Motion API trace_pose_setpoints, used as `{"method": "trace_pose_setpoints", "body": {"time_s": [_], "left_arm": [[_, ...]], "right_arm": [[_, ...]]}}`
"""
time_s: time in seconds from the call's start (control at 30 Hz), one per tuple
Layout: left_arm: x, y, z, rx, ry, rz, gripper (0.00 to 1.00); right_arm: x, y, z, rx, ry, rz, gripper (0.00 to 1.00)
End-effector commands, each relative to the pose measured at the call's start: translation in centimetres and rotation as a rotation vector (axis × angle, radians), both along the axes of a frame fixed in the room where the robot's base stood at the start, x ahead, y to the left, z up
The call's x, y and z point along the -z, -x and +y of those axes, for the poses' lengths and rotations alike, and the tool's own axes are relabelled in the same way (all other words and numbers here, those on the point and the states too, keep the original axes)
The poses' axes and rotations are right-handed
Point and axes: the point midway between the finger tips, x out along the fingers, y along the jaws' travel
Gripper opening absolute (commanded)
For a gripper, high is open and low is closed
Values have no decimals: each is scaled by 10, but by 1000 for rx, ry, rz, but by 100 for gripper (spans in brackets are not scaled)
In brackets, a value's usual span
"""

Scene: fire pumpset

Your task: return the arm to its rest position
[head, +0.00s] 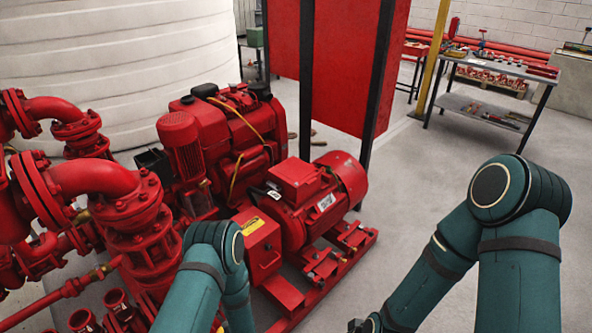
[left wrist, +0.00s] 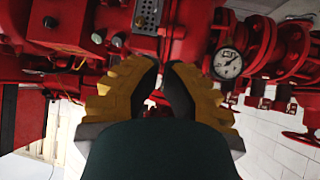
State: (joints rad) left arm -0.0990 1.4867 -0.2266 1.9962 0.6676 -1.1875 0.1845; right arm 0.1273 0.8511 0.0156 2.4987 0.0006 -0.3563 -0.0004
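My left arm (head: 205,275) comes up from the bottom edge in the head view, in front of the red pumpset. Its gripper is hidden or out of frame there. In the left wrist view my left gripper (left wrist: 163,68) has yellow and black fingers with a narrow gap between them and nothing held. Red machinery with a control panel (left wrist: 148,14) lies beyond the fingers. My right arm (head: 515,245) is bent at the lower right over the floor. Only a dark piece near its end (head: 365,324) shows at the bottom edge, so its finger state is unclear.
The red motor (head: 315,195) and pump pipes (head: 100,180) fill the left and middle. A pressure gauge (left wrist: 227,63) shows in the wrist view. A red panel (head: 345,65) stands behind. A workbench (head: 490,68) with tools stands back right. Grey floor (head: 415,185) is clear between.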

Motion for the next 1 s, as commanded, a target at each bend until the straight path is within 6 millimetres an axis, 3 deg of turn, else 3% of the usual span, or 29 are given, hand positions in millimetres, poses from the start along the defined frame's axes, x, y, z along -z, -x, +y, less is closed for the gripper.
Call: {"method": "trace_pose_setpoints", "body": {"time_s": [0.17,0.3,0.53,0.7,1.0], "left_arm": [[-32,20,-37,146,254,216,0],[-70,49,-68,319,417,366,0],[-126,102,-97,586,552,536,0],[-142,120,-102,670,574,584,0],[-142,120,-102,672,574,586,0]], "right_arm": [[0,0,0,0,0,0,49],[0,0,0,0,0,0,49],[0,0,0,0,0,0,49],[0,0,0,0,0,0,49],[0,0,0,0,0,0,49]]}}
